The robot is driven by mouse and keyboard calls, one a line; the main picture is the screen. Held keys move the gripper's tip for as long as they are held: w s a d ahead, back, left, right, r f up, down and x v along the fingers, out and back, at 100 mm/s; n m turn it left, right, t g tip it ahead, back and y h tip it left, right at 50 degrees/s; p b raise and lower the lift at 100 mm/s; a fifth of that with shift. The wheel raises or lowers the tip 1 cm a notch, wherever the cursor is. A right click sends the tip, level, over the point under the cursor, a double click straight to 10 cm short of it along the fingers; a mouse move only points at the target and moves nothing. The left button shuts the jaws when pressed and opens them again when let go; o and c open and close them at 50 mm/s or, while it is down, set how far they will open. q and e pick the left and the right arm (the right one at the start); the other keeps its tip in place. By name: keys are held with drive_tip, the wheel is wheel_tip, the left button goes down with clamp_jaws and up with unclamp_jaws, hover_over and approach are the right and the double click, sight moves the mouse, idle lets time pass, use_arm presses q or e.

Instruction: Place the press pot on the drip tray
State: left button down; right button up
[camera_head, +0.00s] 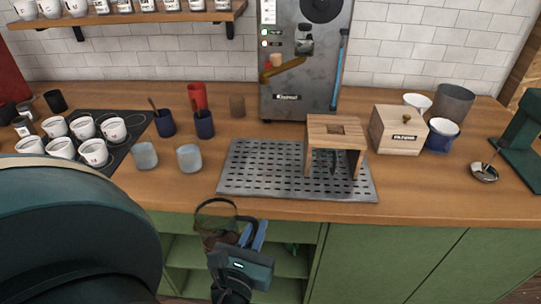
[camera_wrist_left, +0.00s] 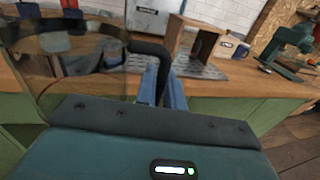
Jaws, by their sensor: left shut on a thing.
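The press pot (camera_head: 214,216) is a clear glass vessel with dark contents low in it. It hangs in front of the counter's front edge, before the drip tray. My left gripper (camera_head: 250,236) is shut on its dark handle. In the left wrist view the glass of the press pot (camera_wrist_left: 75,75) fills the left side, and the blue fingers of the left gripper (camera_wrist_left: 164,88) close around the handle. The drip tray (camera_head: 255,172) is a grey perforated metal plate lying on the counter, its left part bare. My right gripper is in neither view.
A wooden stand (camera_head: 336,129) occupies the drip tray's right part. Two grey-blue cups (camera_head: 189,158) stand left of the tray. The grinder machine (camera_head: 300,70) rises behind it. A wooden box (camera_head: 398,135) stands to the right. White cups (camera_head: 93,152) crowd a dark mat at left.

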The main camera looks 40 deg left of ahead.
use_arm(q)
drive_tip(key=b+x, duration=0.1)
drive_tip(key=x, duration=2.6)
drive_tip(key=shift+w, duration=0.25)
drive_tip(key=b+x, duration=0.1)
drive_tip(key=x, duration=0.1)
drive_tip(key=b+x, duration=0.1)
drive_tip(key=x, duration=0.1)
drive_tip(key=shift+w+f, duration=0.15)
drive_tip(key=shift+f, duration=0.1)
drive_tip(key=shift+f+b, duration=0.25)
drive_tip(key=shift+b, duration=0.1)
drive_tip(key=shift+r, duration=0.2)
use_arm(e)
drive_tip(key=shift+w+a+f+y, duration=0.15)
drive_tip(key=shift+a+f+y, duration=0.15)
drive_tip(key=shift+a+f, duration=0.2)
use_arm(q)
drive_tip(key=shift+f, duration=0.1)
drive_tip(key=c, duration=1.9)
unclamp_jaws()
drive_tip(key=shift+f, duration=0.15)
drive_tip(key=o, duration=0.4)
drive_tip(key=shift+s, duration=0.2)
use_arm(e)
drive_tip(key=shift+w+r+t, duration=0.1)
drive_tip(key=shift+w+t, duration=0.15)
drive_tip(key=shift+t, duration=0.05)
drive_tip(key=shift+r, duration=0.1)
